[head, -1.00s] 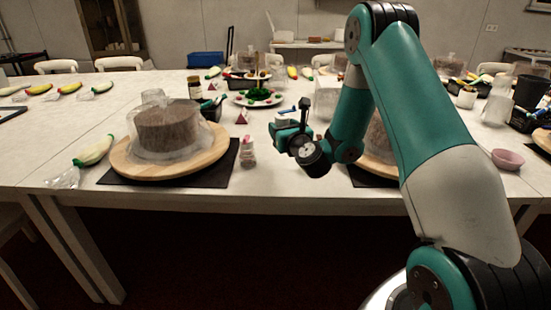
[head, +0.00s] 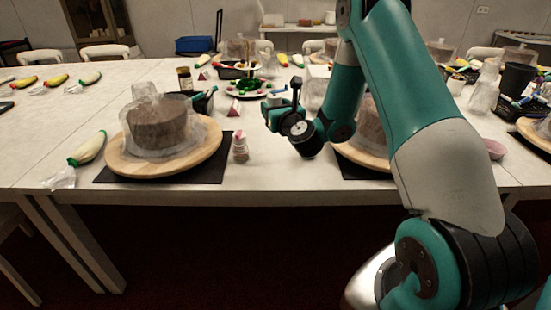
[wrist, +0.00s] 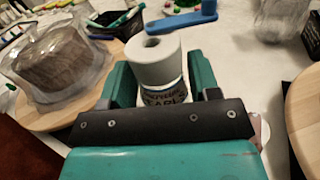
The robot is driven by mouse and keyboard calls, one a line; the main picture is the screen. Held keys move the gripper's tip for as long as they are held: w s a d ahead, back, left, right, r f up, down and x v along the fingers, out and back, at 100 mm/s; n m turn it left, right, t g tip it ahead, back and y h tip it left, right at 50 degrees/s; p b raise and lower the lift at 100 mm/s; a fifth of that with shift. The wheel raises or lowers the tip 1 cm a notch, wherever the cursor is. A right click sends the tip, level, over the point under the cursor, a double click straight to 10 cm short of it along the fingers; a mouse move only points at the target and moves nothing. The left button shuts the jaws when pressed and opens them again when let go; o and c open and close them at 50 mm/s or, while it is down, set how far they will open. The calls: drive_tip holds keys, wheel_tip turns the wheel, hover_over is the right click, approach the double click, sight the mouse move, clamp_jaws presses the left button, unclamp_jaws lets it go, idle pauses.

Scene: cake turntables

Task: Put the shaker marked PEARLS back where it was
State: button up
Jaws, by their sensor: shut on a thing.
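My gripper (wrist: 161,80) is shut on a white-topped shaker (wrist: 158,62). In the head view my gripper (head: 274,112) is over the table between the two near turntables, and I cannot make out the held shaker there. Another shaker (head: 240,148), with a pinkish cap, stands upright near the table's front edge, beside the left mat.
A covered brown cake (head: 162,128) stands on a wooden turntable (head: 125,160) at left. A second turntable (head: 352,154) is partly behind my arm. A blue tool (wrist: 182,21) lies beyond the held shaker. A piping bag (head: 87,149) lies at far left.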

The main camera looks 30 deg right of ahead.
wheel_tip(320, 180, down, 13)
drive_tip(key=b, duration=1.1)
drive_tip(key=shift+r, duration=0.25)
drive_tip(key=o, duration=0.6)
drive_tip(key=shift+f, duration=0.2)
drive_tip(key=o, duration=0.4)
drive_tip(key=shift+o, duration=0.2)
drive_tip(key=shift+r, duration=0.15)
drive_tip(key=shift+s+a, duration=0.1)
